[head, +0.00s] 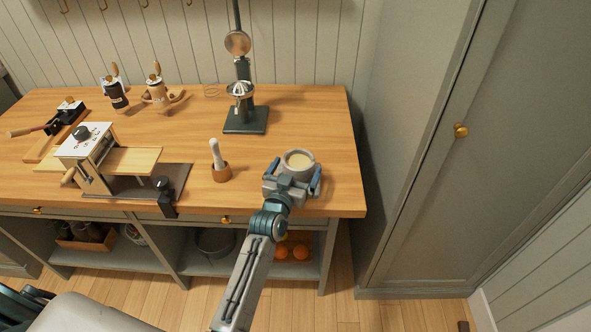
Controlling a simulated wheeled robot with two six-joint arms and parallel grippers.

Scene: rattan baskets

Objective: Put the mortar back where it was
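A pale pestle (216,153) stands in a small wooden cup (221,173) to the left of the bowl. My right gripper is not in view.
A dark juicer press (246,120) stands behind the bowl. A white and wooden machine (96,152) is at the left, two grinders (115,92) at the back. The counter's right end (337,150) is clear. A tall cabinet (430,180) is at the right.

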